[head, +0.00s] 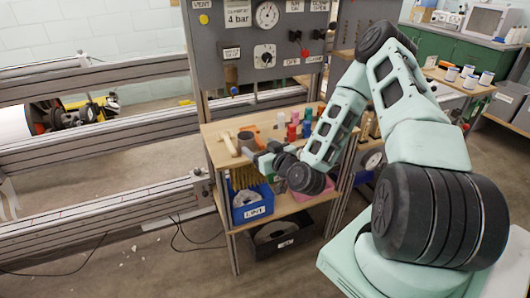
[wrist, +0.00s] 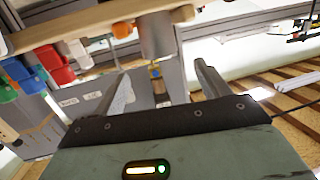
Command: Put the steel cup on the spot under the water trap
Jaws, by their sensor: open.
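The steel cup (head: 247,139) is a grey cylinder at the left end of the wooden bench top. In the wrist view, which looks upside down, the cup (wrist: 158,36) shows just past my fingertips, lined up between them. The water trap (head: 231,75) is a brownish bowl with a blue tip on the grey panel above the bench; it also shows in the wrist view (wrist: 159,87). My gripper (head: 262,158) is open and empty beside the cup. In the wrist view its fingers (wrist: 163,77) are spread apart. I cannot make out the spot under the trap.
A wooden-handled tool (head: 230,144) lies left of the cup. A blue bin (head: 252,203) is on the shelf below. The panel (head: 215,40) rises behind the bench.

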